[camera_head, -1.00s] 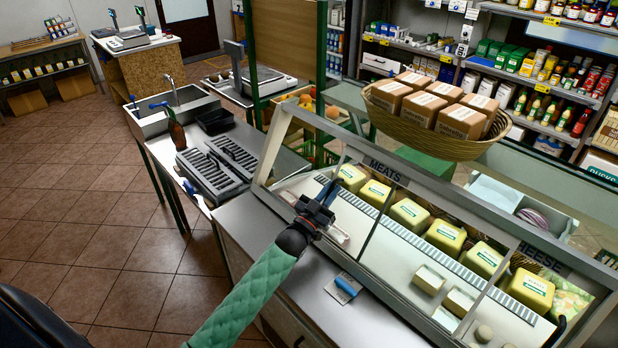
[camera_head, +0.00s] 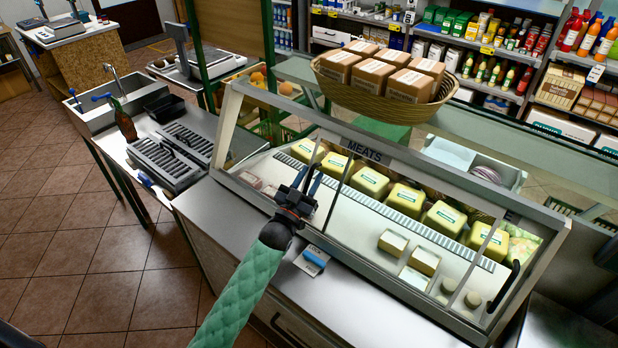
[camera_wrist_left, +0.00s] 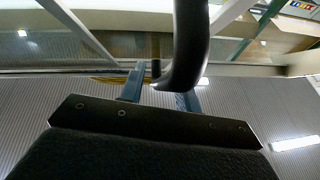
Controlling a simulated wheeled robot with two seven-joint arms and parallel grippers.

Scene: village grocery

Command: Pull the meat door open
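The meat door is the slanted glass panel (camera_head: 262,150) of the display case, under the MEATS label (camera_head: 364,149). It looks shut. My left gripper (camera_head: 306,183) is at the front of this glass, left of and below the label. Its two blue fingers are spread apart. In the left wrist view, a black curved handle (camera_wrist_left: 190,45) comes down in front of the left gripper (camera_wrist_left: 162,88), its lower end between or just before the fingers. Whether it touches them I cannot tell. My right gripper is out of view.
The cheese side has its own black handle (camera_head: 503,287) at the right. A basket of boxes (camera_head: 385,95) stands on top of the case. A blue-and-white item (camera_head: 314,258) lies on the front counter ledge. A sink counter (camera_head: 120,145) is at the left, with open tiled floor before it.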

